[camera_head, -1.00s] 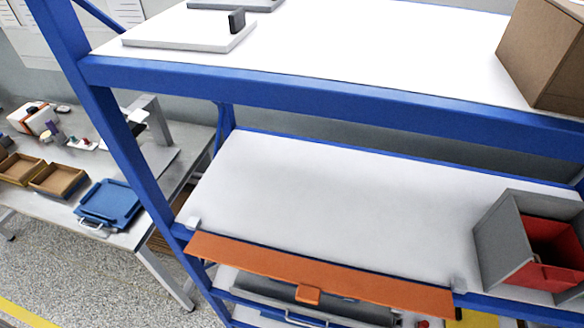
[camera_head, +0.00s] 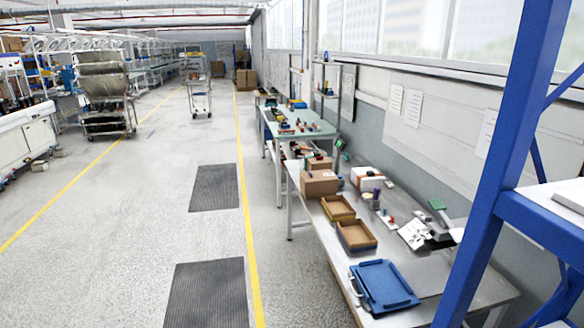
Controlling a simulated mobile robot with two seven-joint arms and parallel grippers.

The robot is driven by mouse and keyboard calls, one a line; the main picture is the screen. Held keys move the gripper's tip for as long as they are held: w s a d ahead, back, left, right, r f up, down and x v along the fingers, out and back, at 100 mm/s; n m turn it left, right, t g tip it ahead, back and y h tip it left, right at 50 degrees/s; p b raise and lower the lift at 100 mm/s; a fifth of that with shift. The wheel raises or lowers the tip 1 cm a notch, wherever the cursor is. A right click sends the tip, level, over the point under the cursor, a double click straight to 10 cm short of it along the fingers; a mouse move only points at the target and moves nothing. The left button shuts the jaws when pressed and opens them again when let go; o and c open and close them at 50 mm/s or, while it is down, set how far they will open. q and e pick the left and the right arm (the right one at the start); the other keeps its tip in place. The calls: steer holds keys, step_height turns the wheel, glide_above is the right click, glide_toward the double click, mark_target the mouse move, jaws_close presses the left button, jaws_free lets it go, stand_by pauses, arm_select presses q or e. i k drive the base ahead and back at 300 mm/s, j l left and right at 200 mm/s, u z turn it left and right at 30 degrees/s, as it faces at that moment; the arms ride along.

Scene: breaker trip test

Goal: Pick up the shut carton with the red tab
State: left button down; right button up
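A brown carton (camera_head: 319,184) stands on the long grey workbench on the right side of the view. A second brown carton (camera_head: 320,163) shows partly behind it. Both are small in the view. I cannot make out a red tab on either, and I cannot tell for sure which is shut. Neither of my grippers is in view.
On the bench (camera_head: 400,258) are two open brown trays (camera_head: 356,235), a blue tray (camera_head: 384,286) and a white box (camera_head: 366,178). A blue rack post (camera_head: 503,150) stands close at right. The floor left of the bench is clear, with dark mats (camera_head: 206,293).

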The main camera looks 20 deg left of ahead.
mark_target(319, 163)
steer(key=u, duration=0.45)
steer(key=i+j+u, duration=0.1)
steer(key=i+j, duration=0.45)
steer(key=i+j+u, duration=0.1)
steer(key=i+j, duration=0.4)
steer(key=i+j+u, duration=0.15)
steer(key=i+j, duration=0.3)
steer(key=i, duration=0.2)
steer(key=i+l+z, duration=0.2)
steer(key=i+z, duration=0.15)
steer(key=i, duration=0.3)
steer(key=i+z, duration=0.35)
steer(key=i, duration=0.3)
steer(key=i+j+z, duration=0.15)
steer(key=i+z, duration=0.2)
steer(key=i, duration=0.3)
steer(key=i+l+u, duration=0.25)
steer(key=i+u, duration=0.2)
steer(key=i+l+u, duration=0.6)
steer(key=l+u, duration=0.25)
steer(key=i+l+u, duration=0.2)
steer(key=l+u, duration=0.25)
steer(key=i+l+u, duration=0.1)
steer(key=l+u, duration=0.25)
steer(key=l, duration=0.4)
steer(key=l+u, duration=0.35)
steer(key=l, duration=0.45)
